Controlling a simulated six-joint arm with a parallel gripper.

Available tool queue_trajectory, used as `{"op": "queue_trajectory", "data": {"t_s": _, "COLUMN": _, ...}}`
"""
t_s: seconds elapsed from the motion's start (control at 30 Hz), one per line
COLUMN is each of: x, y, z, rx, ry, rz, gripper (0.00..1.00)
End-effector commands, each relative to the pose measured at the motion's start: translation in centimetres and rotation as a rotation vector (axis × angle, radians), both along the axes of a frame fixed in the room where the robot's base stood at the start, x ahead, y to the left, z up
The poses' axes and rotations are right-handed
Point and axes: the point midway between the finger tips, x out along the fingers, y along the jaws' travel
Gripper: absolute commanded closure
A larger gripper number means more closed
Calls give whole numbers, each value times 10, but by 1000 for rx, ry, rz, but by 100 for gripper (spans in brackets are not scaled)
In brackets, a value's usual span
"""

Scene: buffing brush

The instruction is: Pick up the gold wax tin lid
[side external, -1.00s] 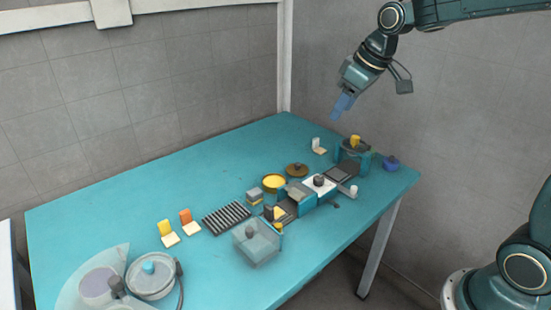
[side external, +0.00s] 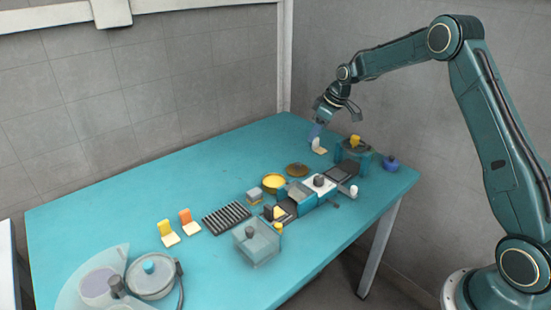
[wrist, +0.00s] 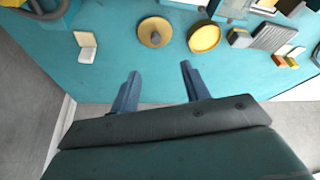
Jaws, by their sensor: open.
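The gold wax tin lid (side external: 297,170) is a flat round brownish-gold disc with a small knob, lying on the teal table. It also shows in the wrist view (wrist: 154,32), top centre, beyond my fingertips. The open tin with yellow wax (side external: 274,182) stands beside it, and shows to its right in the wrist view (wrist: 204,38). My gripper (side external: 317,131) is above the back right part of the table, apart from the lid. In the wrist view its two blue fingers (wrist: 160,74) are spread with nothing between them.
A white block with an upright piece (side external: 319,147) stands near my gripper, left of the lid in the wrist view (wrist: 87,46). A teal container (side external: 353,152) and a blue pot (side external: 391,163) are at the right. The table's left rear area is clear.

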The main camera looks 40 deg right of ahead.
Motion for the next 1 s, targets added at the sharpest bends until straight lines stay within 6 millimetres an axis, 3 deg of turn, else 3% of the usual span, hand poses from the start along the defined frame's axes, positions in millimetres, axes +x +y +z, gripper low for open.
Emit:
{"op": "queue_trajectory", "data": {"t_s": 0.1, "x": 4, "y": -6, "z": -10, "rx": 2, "ry": 1, "rz": 4, "gripper": 54}}
{"op": "queue_trajectory", "data": {"t_s": 0.47, "x": 7, "y": -6, "z": -18, "rx": 3, "ry": 1, "rz": 8, "gripper": 54}}
{"op": "queue_trajectory", "data": {"t_s": 1.0, "x": 32, "y": 4, "z": -82, "rx": 3, "ry": 0, "rz": 9, "gripper": 54}}
